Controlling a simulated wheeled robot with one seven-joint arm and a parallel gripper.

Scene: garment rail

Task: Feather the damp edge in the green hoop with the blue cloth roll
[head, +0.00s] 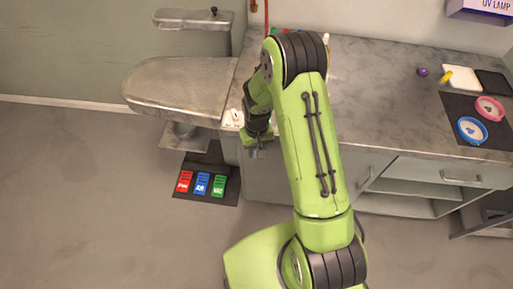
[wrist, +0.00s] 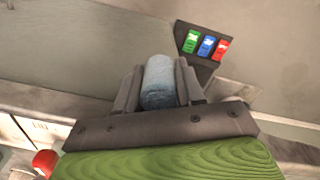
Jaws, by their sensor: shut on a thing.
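My gripper (head: 257,150) is shut on the blue cloth roll (wrist: 159,82), whose rounded end sticks out between the two fingers in the wrist view. My gripper also shows in the wrist view (wrist: 159,85). In the head view it hangs low at the left front corner of the counter, and the roll cannot be made out there. I see no green hoop in either view. My arm covers part of the counter. A blue hoop (head: 460,139) and a pink hoop (head: 478,105) lie on a dark mat at the right.
The grey counter (head: 390,100) is clear in its middle. A padded board (head: 180,85) juts out at the left. Red, blue and green pedals (head: 202,184) stand on the floor below it. A white tray (head: 467,78), a purple ball (head: 422,72) and a UV lamp (head: 482,10) are at the right.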

